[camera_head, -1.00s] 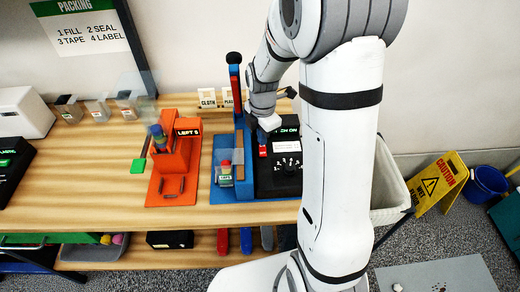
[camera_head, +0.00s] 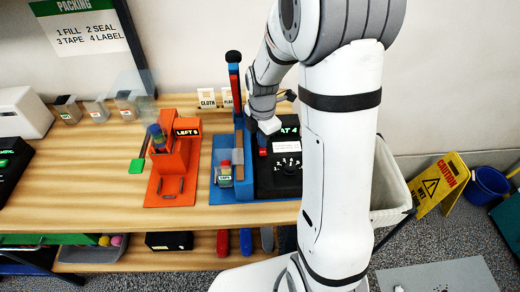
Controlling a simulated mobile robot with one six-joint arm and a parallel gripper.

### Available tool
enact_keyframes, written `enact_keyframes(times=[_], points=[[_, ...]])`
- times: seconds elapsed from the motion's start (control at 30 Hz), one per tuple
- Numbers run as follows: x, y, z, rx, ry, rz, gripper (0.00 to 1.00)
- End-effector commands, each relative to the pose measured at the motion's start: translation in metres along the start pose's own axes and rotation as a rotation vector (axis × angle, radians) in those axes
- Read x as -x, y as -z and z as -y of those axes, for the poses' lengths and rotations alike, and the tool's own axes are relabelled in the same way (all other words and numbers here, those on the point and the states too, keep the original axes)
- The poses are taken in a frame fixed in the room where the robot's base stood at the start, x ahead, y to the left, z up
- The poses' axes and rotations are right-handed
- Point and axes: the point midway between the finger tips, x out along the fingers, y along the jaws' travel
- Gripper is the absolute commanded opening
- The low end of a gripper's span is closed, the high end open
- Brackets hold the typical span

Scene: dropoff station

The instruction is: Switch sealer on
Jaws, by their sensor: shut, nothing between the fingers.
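The sealer is a blue frame (camera_head: 232,191) with an upright lever (camera_head: 234,75) topped by a black knob. A black control box (camera_head: 275,184) stands against its right side, with a dial (camera_head: 289,168) and a green-lettered display (camera_head: 291,130). The visible part of the display reads "AT 4"; its left part is hidden. My gripper (camera_head: 267,127) is over the back left of the control box, beside a small red and blue part (camera_head: 262,144). The gripper is shut with nothing held. I cannot tell whether it touches the box.
A small red-capped bottle (camera_head: 225,174) stands on the sealer's blue base. Cloth and other labelled cards (camera_head: 207,98) stand behind. A white bin (camera_head: 391,190) is at the right. The table's front left is clear.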

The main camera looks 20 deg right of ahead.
Motion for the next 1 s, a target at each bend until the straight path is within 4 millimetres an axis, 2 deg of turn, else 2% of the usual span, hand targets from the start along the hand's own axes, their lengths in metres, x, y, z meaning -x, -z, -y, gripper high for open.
enact_keyframes(times=[0.17, 0.9, 1.0], points=[[0.008, 0.001, 0.001, 0.000, 0.003, -0.001, 0.00], [0.068, 0.001, 0.000, 0.001, 0.002, -0.001, 0.00], [0.070, 0.001, 0.000, 0.001, 0.002, -0.001, 0.00]])
